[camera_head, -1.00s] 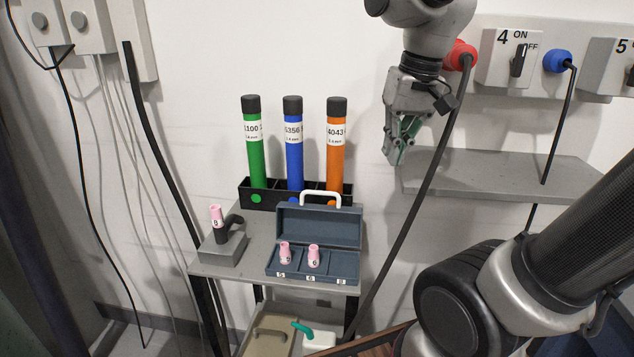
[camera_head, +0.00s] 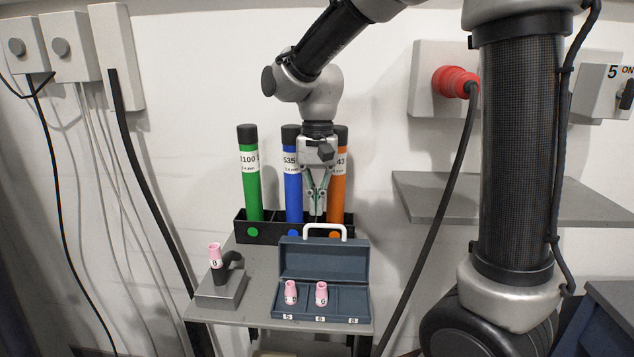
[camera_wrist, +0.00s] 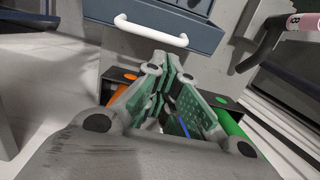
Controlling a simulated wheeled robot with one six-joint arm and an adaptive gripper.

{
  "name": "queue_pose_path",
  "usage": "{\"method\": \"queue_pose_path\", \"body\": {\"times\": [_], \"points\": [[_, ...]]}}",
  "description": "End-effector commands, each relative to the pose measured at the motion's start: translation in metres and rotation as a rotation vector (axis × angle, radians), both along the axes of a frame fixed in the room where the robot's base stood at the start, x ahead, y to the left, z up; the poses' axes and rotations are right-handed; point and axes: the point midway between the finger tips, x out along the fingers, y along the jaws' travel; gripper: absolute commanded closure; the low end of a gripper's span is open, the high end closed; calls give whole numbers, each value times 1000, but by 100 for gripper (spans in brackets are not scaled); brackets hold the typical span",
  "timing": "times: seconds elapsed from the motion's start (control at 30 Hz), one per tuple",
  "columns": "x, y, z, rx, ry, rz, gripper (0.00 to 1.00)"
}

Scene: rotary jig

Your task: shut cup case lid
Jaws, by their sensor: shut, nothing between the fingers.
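The cup case (camera_head: 318,302) is a dark blue-grey box on the small grey table, with its lid (camera_head: 324,260) standing open and upright at the back. A white handle (camera_head: 324,231) sits on the lid's top edge. Two pink cups, one (camera_head: 291,291) on the left and one (camera_head: 321,293) in the middle, stand in its compartments; the right compartment is empty. My gripper (camera_head: 317,212) is shut and empty, pointing down behind the lid, just above the handle in the picture. In the wrist view the fingertips (camera_wrist: 163,62) show close to the white handle (camera_wrist: 150,36), apart from it.
A black rack (camera_head: 262,231) with green (camera_head: 250,185), blue (camera_head: 293,190) and orange (camera_head: 339,195) tubes stands behind the case, close around my gripper. A grey stand (camera_head: 221,289) with a pink cup is on the left. A grey shelf (camera_head: 480,205) is at right.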

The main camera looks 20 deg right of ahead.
Motion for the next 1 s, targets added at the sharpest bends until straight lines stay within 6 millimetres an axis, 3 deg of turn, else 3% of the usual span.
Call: {"method": "queue_pose_path", "body": {"times": [0.1, 0.3, 1.0], "points": [[-2, 1, -15, -1, 0, 1, 100], [-3, 1, -25, 0, -1, 1, 100], [-6, 3, -20, -24, -58, 2, 100]]}}
